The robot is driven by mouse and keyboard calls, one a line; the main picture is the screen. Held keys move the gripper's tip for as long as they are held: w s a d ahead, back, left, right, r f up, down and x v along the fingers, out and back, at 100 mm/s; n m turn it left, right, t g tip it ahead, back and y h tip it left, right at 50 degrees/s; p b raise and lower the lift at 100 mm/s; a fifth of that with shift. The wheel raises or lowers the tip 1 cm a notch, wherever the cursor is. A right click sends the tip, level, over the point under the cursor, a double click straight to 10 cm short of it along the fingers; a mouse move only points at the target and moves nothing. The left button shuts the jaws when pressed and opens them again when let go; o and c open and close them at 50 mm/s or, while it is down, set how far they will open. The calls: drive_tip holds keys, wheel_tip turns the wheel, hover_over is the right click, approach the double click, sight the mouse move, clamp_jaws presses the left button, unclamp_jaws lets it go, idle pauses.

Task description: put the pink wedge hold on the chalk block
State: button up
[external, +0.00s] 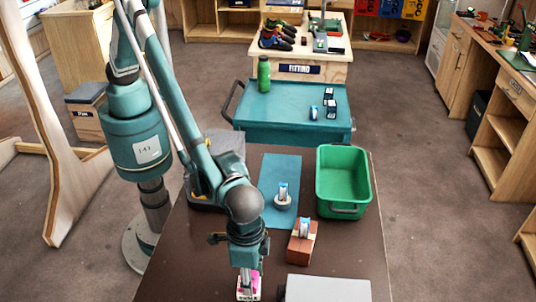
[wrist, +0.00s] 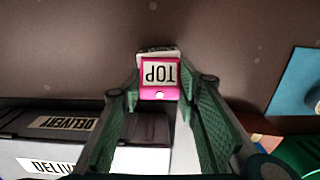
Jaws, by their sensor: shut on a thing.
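The pink wedge hold (wrist: 159,94), with a white "TOP" label, is between the fingers of my gripper (wrist: 169,86) in the wrist view. My gripper is shut on it. In the external view my gripper (external: 247,271) points down at the near edge of the brown table, and only a little pink shows. A white block with dark lettering (external: 246,294), which looks like the chalk block, is right below the gripper. Its edge (wrist: 157,50) shows just beyond the hold in the wrist view. I cannot tell whether hold and block touch.
A grey box (external: 328,289), labelled "DELIVERY" in the wrist view, stands close to the right of my gripper. A reddish-brown block (external: 301,250) carries a blue-and-white item. A blue mat (external: 279,166) and green bin (external: 343,183) lie farther back.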

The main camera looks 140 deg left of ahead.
drive_tip(key=shift+f, duration=0.15)
drive_tip(key=o, duration=0.9)
wheel_tip(320, 180, up, 12)
drive_tip(key=shift+r+p, duration=0.2)
drive_tip(key=shift+p, duration=0.1)
idle(0.5)
